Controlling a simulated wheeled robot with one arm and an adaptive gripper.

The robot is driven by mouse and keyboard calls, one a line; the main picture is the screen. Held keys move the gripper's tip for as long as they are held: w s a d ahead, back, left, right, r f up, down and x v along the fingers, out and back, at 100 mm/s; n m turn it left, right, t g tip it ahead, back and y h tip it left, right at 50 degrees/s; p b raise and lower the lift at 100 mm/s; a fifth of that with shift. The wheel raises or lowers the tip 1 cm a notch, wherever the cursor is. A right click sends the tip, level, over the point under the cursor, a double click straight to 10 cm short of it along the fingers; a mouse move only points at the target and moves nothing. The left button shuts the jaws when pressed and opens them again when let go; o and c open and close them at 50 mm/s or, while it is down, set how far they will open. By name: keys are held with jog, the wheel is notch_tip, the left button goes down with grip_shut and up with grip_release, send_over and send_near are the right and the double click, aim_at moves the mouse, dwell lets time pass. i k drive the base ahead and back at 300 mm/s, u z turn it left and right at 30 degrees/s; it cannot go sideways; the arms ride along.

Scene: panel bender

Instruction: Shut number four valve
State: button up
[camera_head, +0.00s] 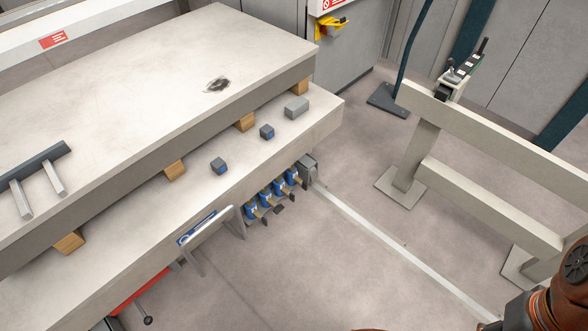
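A row of several small blue valves (272,195) with short dark and yellowish handles sits low on the front side of the pale bench (320,115), toward its right end. A grey block-like fitting (308,166) is at the right end of the row. The valves are too small to read any numbers, so I cannot tell which is number four or whether each is open or shut. Part of my orange-brown arm shows at the lower right corner, well apart from the valves. My gripper is not in view.
A bent metal handle (213,231) juts from the bench front left of the valves. A red bar (140,291) is below it. A pale guard rail (490,135) stands at right. Grey floor (330,260) before the valves is clear, crossed by a pale strip (395,243).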

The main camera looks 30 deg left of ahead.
aim_at(304, 186)
jog(key=u, duration=0.8)
jog(key=i, duration=0.85)
jog(key=u, duration=1.3)
jog(key=i, duration=0.25)
jog(key=u, duration=0.1)
